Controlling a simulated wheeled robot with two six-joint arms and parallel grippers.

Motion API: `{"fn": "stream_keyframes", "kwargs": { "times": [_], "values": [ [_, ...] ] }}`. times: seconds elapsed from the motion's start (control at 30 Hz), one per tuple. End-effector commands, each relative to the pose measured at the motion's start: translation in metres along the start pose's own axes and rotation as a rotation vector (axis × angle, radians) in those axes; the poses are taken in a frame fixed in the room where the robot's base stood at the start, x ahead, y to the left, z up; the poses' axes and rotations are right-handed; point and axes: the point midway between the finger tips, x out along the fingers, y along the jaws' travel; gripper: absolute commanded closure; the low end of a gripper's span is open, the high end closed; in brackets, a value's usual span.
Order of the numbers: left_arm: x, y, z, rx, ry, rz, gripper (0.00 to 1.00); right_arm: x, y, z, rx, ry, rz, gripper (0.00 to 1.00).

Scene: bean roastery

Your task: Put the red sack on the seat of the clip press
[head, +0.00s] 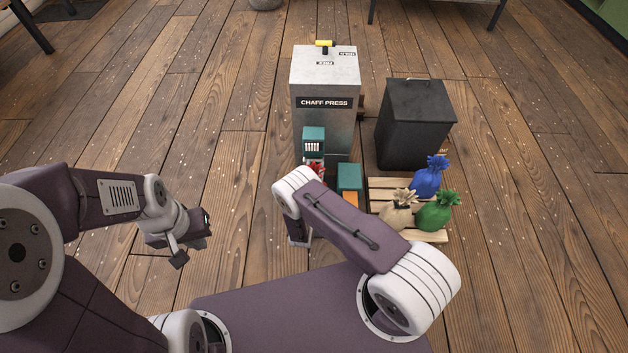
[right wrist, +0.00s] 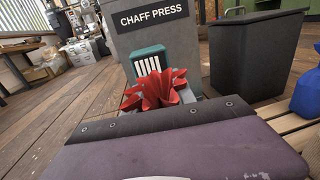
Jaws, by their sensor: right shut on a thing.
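The red sack shows only its frilled top, in the right wrist view (right wrist: 158,90) and as a small red patch in the head view (head: 317,171); its body is hidden behind my gripper and arm. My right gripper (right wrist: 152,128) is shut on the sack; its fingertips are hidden. The teal clip press (head: 313,142) stands just beyond the sack, its white-slotted head also in the right wrist view (right wrist: 149,63). Its seat is hidden, so I cannot tell whether the sack touches it. My left gripper (head: 184,246) hangs at left, away from everything; its jaw opening is unclear.
The grey chaff press (head: 325,85) stands behind the clip press. A black bin (head: 415,125) is at its right. A pallet (head: 385,184) carries blue (head: 428,178), green (head: 438,211) and beige (head: 398,212) sacks. A teal box (head: 350,178) stands between. Left floor is clear.

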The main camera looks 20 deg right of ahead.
Motion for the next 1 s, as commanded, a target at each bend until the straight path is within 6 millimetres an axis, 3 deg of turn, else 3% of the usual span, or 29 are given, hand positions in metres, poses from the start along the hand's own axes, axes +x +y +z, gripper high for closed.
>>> {"fn": "stream_keyframes", "kwargs": {
  "times": [0.27,0.5,0.87,0.9,0.97,1.0],
  "values": [
    [0.007,0.0,0.001,0.0,0.0,0.0,1.0,0.007,0.004,-0.005,0.001,-0.004,0.0,1.0],
    [0.04,-0.001,0.004,0.0,0.0,0.0,1.0,0.006,0.004,-0.044,0.001,-0.004,0.0,1.0],
    [0.039,-0.001,0.004,0.0,0.0,0.0,1.0,0.006,0.004,-0.044,0.001,-0.004,0.0,1.0],
    [0.039,-0.001,0.004,0.0,0.0,0.0,1.0,0.006,0.003,-0.046,-0.001,0.001,0.0,0.63],
    [0.038,-0.001,0.004,0.0,0.0,0.0,1.0,0.006,0.003,-0.045,-0.001,0.001,0.0,0.47],
    [0.038,-0.001,0.004,0.0,0.0,0.0,1.0,0.006,0.003,-0.045,-0.001,0.001,0.0,0.47]
  ]
}}
